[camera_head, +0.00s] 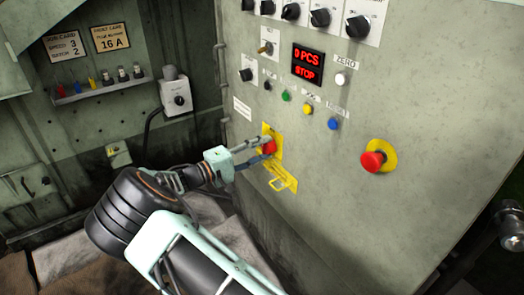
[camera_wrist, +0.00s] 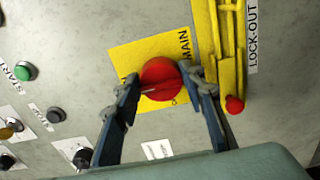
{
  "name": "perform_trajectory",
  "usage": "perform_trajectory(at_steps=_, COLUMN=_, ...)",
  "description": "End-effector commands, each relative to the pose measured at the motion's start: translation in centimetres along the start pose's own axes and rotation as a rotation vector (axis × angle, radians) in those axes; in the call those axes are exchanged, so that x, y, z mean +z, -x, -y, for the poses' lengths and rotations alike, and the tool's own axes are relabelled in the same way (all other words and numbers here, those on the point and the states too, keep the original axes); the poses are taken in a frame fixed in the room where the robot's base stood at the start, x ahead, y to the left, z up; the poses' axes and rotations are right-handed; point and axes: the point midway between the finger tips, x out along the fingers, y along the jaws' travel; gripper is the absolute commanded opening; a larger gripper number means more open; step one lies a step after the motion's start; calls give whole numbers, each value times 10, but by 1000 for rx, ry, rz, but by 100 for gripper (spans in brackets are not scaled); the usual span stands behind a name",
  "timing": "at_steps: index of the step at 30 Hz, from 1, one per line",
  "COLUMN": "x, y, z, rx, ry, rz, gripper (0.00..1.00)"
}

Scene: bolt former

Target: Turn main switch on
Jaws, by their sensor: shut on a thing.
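The main switch (camera_wrist: 158,80) is a round red knob on a yellow plate (camera_wrist: 135,50) marked MAIN. In the head view the red knob (camera_head: 269,147) sits low on the panel's left part, partly behind my fingers. My gripper (camera_head: 262,150) reaches it from the left. In the wrist view my gripper (camera_wrist: 160,92) has one finger on each side of the knob, shut on it. A pale line on the knob points toward the lower left. The plate's position words are mostly hidden by the fingers.
A yellow lock-out bracket (camera_wrist: 228,50) with a small red end stands close to the right finger in the wrist view. A red emergency button (camera_head: 373,161) sits to the right. The display (camera_head: 307,65) reads 0 PCS, STOP. Several knobs and buttons lie above.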

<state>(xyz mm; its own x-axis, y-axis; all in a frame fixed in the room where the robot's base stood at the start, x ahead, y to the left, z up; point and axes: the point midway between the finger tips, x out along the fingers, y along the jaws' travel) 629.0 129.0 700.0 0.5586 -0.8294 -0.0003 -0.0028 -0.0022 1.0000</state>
Motion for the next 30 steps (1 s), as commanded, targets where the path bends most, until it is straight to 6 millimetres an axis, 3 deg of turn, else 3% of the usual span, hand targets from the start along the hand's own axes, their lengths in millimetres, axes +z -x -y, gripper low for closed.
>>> perform_trajectory(at_steps=14, x=0, y=0, z=0, rx=-1, ry=-14, rz=0, gripper=13)
perform_trajectory(at_steps=15, x=0, y=0, z=0, rx=-1, ry=-14, rz=0, gripper=41)
perform_trajectory(at_steps=19, x=0, y=0, z=0, rx=0, ry=-13, rz=0, gripper=54)
perform_trajectory(at_steps=30, x=-1, y=6, z=0, rx=-1, ry=-12, rz=-2, gripper=54)
